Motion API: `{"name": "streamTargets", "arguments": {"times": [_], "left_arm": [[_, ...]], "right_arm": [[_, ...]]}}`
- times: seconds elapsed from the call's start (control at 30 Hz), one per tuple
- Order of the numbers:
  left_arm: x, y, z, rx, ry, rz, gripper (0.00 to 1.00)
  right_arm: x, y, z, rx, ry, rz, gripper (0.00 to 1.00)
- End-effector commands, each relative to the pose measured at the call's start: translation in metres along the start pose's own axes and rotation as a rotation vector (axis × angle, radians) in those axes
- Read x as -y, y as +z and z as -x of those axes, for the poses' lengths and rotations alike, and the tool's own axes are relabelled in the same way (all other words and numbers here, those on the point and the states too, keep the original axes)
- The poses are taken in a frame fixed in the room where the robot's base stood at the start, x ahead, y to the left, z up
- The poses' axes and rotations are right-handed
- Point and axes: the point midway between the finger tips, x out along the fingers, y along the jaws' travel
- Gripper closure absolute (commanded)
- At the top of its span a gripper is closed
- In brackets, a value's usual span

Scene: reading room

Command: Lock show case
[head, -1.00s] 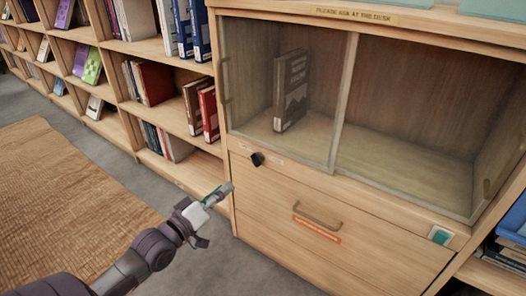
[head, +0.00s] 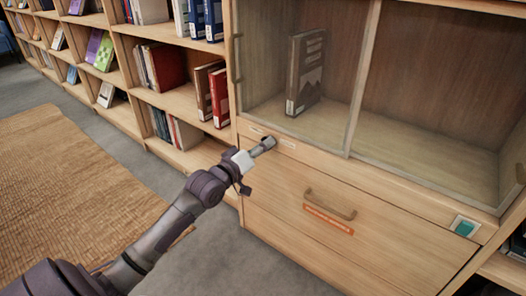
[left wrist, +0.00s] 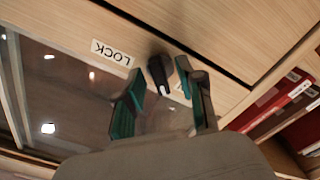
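The show case (head: 358,100) has two glass sliding panels, which look shut, above a wooden drawer front. Its dark lock knob (left wrist: 159,74) shows in the left wrist view with a white mark on it, close to a white label reading LOCK (left wrist: 112,53). In the head view the knob is hidden behind my left gripper (head: 268,144), which is at the strip below the glass. In the left wrist view my left gripper (left wrist: 161,88) is open, with its green-padded fingers on either side of the knob. Contact cannot be told. My right gripper is not in view.
One dark book (head: 305,72) stands inside the case. A drawer handle (head: 330,204) with an orange label and a green switch-like plate (head: 465,227) are on the front below. Bookshelves (head: 178,100) continue to the left. The grey floor and woven rug (head: 70,190) are clear.

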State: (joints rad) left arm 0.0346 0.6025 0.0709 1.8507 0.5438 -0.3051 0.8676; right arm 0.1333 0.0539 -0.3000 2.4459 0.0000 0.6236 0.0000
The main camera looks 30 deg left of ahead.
Motion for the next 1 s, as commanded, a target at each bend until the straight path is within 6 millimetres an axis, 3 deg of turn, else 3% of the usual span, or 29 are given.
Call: {"name": "streamTargets", "arguments": {"times": [0.33, 0.6, 1.0], "left_arm": [[-0.0003, -0.0005, -0.0042, 0.0, -0.001, 0.0, 0.61], [-0.0003, -0.0005, -0.004, 0.0, 0.0, 0.0, 1.0], [-0.0017, -0.0022, -0.004, 0.001, -0.002, -0.043, 1.0]], "right_arm": [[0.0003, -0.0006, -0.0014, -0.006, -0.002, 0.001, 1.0], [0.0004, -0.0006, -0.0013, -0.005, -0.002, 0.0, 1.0], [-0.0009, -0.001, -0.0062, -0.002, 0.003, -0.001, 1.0]]}}
